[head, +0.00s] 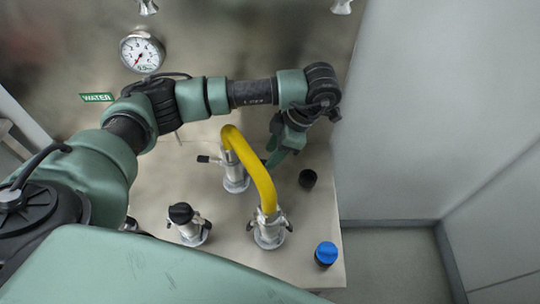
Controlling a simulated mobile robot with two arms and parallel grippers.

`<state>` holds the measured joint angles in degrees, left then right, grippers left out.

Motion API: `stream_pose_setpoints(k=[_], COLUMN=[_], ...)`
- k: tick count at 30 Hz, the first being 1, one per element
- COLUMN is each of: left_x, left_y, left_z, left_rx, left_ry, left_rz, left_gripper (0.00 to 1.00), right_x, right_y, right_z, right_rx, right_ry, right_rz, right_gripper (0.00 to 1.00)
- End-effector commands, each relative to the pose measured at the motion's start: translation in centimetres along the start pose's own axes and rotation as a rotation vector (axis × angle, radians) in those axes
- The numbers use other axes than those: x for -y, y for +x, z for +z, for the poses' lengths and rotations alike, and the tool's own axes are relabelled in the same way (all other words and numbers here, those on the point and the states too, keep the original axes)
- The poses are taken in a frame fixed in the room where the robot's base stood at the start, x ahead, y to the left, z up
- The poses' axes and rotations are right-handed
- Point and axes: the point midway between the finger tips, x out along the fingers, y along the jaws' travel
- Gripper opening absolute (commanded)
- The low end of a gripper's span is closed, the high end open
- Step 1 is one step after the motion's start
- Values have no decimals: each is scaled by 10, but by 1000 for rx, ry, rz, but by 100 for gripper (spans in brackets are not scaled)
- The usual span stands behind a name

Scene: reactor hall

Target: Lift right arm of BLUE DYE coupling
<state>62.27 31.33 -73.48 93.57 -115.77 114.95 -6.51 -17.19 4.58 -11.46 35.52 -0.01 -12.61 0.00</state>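A yellow hose (262,180) arches between a rear metal coupling (236,184) and a front metal coupling (270,236). The rear coupling's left arm sticks out to the left; its right side is partly hidden by the hose and my gripper. The front coupling has small arms at both sides, lying close to its body. No BLUE DYE label is legible, so I cannot tell which coupling bears that name. My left gripper (276,154) points down just right of the rear coupling, behind the hose. Its finger gap and any contact are unclear. My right gripper is not in view.
A black-capped coupling (187,222) stands at the left of the metal bench (225,258). A blue cap (326,253) and a black cap (308,179) sit at the right. A gauge (142,53) and WATER sign (97,97) are behind. A pale wall (420,110) rises at right.

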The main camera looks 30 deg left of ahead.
Motion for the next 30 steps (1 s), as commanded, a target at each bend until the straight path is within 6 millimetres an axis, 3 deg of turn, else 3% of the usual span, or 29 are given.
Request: stream_pose_setpoints(k=[6,14,19,25,30], left_x=[0,0,0,-1,-2], left_y=[19,21,21,21,18], left_z=[0,0,0,-2,-8], left_rx=[0,0,0,17,148], left_ry=[1,0,0,-1,-4], left_rz=[1,1,1,1,2], left_gripper=[40,40,0,0,0], right_x=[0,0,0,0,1], right_y=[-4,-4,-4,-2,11], right_z=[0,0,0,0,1], right_rx=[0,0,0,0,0], right_ry=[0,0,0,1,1], right_rz=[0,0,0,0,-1], right_gripper=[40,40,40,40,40])
